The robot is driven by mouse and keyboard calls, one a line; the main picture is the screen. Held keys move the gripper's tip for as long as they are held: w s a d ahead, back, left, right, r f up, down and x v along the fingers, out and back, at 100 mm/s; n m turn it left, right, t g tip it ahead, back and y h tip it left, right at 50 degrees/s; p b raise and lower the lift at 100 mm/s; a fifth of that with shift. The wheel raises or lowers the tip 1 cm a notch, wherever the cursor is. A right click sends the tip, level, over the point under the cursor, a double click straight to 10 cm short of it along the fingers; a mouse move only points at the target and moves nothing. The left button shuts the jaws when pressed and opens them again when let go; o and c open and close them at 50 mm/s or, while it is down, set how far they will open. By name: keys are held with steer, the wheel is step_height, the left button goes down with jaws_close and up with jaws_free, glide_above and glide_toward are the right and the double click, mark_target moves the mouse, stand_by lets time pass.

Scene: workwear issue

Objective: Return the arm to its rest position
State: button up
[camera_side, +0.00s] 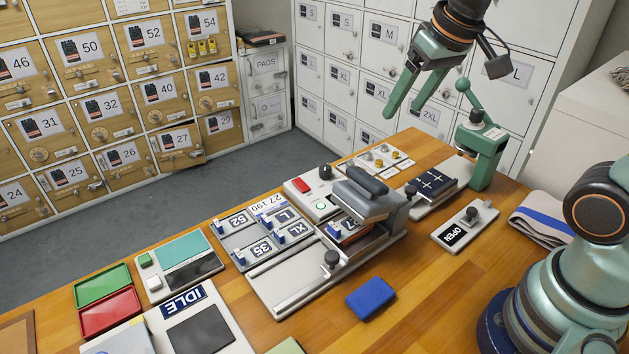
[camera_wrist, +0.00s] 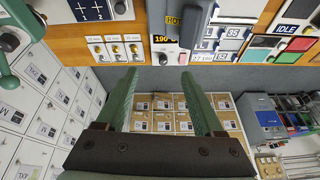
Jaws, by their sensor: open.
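My gripper (camera_side: 404,104) is in the upper right of the side view, raised above the back edge of the wooden table (camera_side: 417,284). Its two green fingers are apart, with nothing between them. In the wrist view my gripper (camera_wrist: 163,105) also shows open and empty, with the floor and lockers beyond the fingers. In the side view it hangs near a green hand press (camera_side: 487,150) and in front of the white lockers.
A heat press (camera_side: 367,195) with number plates stands mid-table. Wooden lockers (camera_side: 89,89) stand behind.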

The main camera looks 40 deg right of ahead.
steer(key=shift+n+t, duration=0.6)
steer(key=s, duration=0.1)
steer(key=s+f, duration=0.1)
steer(key=s, duration=0.1)
steer(key=s+f, duration=0.1)
steer(key=s, duration=0.1)
steer(key=shift+f, duration=0.15)
